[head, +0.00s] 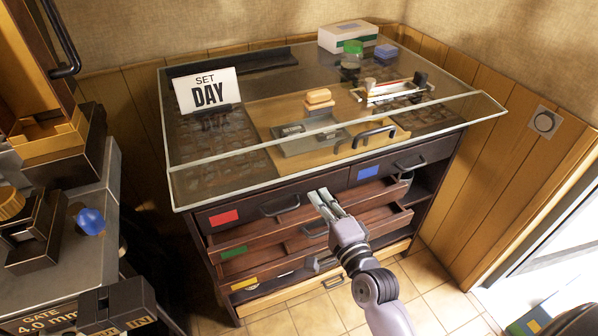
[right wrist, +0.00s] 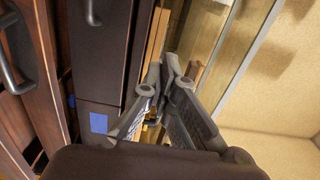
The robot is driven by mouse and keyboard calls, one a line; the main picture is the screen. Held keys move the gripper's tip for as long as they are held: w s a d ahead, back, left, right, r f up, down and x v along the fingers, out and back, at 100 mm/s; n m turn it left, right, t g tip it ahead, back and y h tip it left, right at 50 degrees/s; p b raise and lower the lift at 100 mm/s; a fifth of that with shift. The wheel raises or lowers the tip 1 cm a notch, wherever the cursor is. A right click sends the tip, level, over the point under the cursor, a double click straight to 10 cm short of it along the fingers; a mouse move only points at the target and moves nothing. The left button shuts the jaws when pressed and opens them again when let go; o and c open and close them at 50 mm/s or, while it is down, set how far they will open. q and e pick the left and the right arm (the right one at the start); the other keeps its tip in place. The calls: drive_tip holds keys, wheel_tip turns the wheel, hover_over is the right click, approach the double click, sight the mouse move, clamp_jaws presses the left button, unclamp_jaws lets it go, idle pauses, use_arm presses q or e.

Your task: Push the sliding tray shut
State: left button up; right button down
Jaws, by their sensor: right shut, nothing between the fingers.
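A light wood tray (head: 270,123) with a dark handle (head: 374,135) shows through the glass at the cabinet's upper front. A second light wood front with a handle (head: 320,288) shows at the bottom of the cabinet; I cannot tell for sure which is the sliding tray. My right gripper (head: 323,196) is shut and empty in front of the cabinet's upper drawers. In the right wrist view its fingertips (right wrist: 170,65) come together near light wood strips (right wrist: 158,35); I cannot tell whether they touch. My left gripper is not in view.
The glass top (head: 470,105) overhangs the cabinet. Brown drawers with green (head: 233,251) and yellow (head: 244,283) labels jut out; red (head: 224,217) and blue (head: 368,171) labels sit above. A grey workbench (head: 75,215) stands left.

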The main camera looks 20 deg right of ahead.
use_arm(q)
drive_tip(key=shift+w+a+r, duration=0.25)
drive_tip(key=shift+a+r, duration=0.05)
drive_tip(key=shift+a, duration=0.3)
use_arm(e)
drive_tip(key=w, duration=0.9)
drive_tip(key=shift+w+a, duration=0.2)
drive_tip(key=shift+a, duration=0.2)
drive_tip(key=shift+w+r+p, duration=0.15)
drive_tip(key=shift+w+p, duration=0.15)
drive_tip(key=shift+w, duration=0.75)
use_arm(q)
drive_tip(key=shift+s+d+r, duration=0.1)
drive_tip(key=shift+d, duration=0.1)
use_arm(e)
drive_tip(key=shift+r, duration=0.1)
